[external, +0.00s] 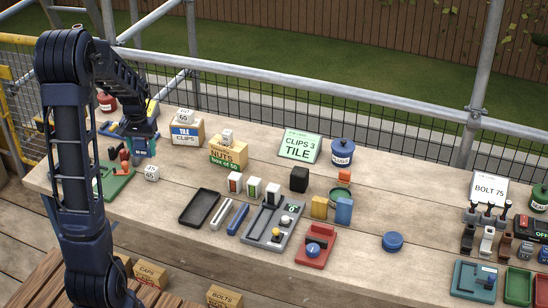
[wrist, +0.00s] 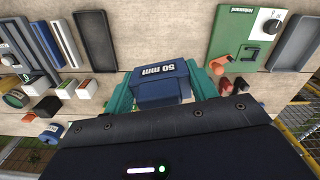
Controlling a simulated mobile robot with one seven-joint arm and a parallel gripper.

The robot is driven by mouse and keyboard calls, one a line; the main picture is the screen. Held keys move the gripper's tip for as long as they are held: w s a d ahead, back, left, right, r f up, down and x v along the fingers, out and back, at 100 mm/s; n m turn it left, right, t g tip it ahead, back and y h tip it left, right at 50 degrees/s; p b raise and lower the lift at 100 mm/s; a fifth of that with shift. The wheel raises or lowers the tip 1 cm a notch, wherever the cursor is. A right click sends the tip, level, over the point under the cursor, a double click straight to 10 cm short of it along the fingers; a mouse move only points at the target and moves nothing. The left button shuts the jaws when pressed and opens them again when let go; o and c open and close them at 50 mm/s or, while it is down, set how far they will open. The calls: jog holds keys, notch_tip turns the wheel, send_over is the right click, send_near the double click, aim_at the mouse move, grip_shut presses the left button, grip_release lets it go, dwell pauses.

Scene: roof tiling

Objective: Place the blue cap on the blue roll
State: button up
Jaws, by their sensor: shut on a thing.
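My gripper (external: 143,150) is at the left of the bench in the external view, pointing down. In the wrist view its teal fingers (wrist: 156,90) are shut on a dark blue block (wrist: 160,72) marked "50 mm". A low round blue piece (external: 392,242) lies alone on the front right planks, well apart from my gripper. Another round blue piece (external: 313,248) sits on a red tray (external: 325,259). I cannot tell which of these is the blue cap or the blue roll.
Planks around the lone blue piece are clear.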

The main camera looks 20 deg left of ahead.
jog(key=w+d+r+m, duration=0.2)
jog(key=w+d+m, duration=0.4)
jog(key=w+d, duration=0.85)
jog(key=w+d+m, duration=0.2)
jog(key=d+m, duration=0.1)
jog(key=d, duration=0.8)
jog(key=w+d+m, duration=0.2)
jog(key=d, duration=0.9)
jog(key=r+m, duration=0.1)
jog(key=m, duration=0.9)
send_over(391, 238)
notch_tip(391, 238, down, 19)
jog(key=shift+w+f, duration=0.1)
jog(key=o, duration=0.7)
jog(key=shift+f, duration=0.1)
jog(key=shift+o, duration=1.4)
